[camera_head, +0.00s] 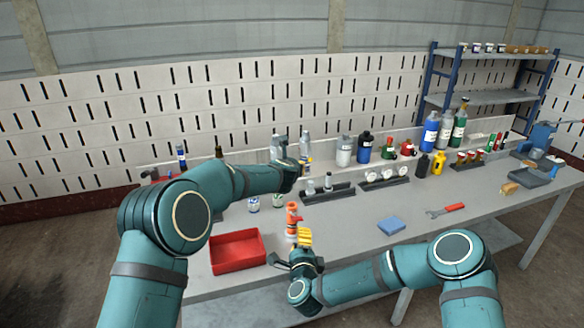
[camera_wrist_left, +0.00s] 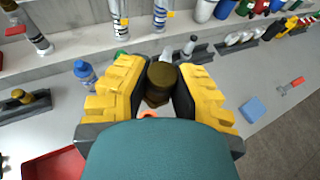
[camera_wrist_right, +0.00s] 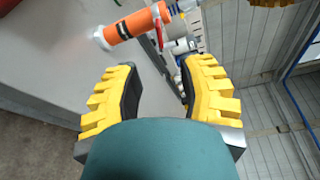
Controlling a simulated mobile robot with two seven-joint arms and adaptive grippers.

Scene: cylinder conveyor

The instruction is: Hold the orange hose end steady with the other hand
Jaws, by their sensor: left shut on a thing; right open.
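An orange cylindrical piece with pale ends, which I take as the orange hose end (camera_head: 292,212), stands on the bench right of the red tray. In the right wrist view it (camera_wrist_right: 135,27) lies past the fingertips, with a red lever at one end. My right gripper (camera_wrist_right: 162,75) is open and empty. In the head view its yellow fingers (camera_head: 304,237) are close beside the orange piece; contact is not visible. My left gripper (camera_wrist_left: 160,80) is shut on a dark brown cylinder (camera_wrist_left: 162,76), above the bench. A small orange bit (camera_wrist_left: 149,113) shows below that cylinder.
A red tray (camera_head: 237,264) sits to the left. A blue sponge (camera_head: 391,225) and a red-handled wrench (camera_head: 446,210) lie to the right. Bottles, including a white one (camera_head: 344,151), and racks (camera_head: 330,196) line the back. The bench front between sponge and wrench is clear.

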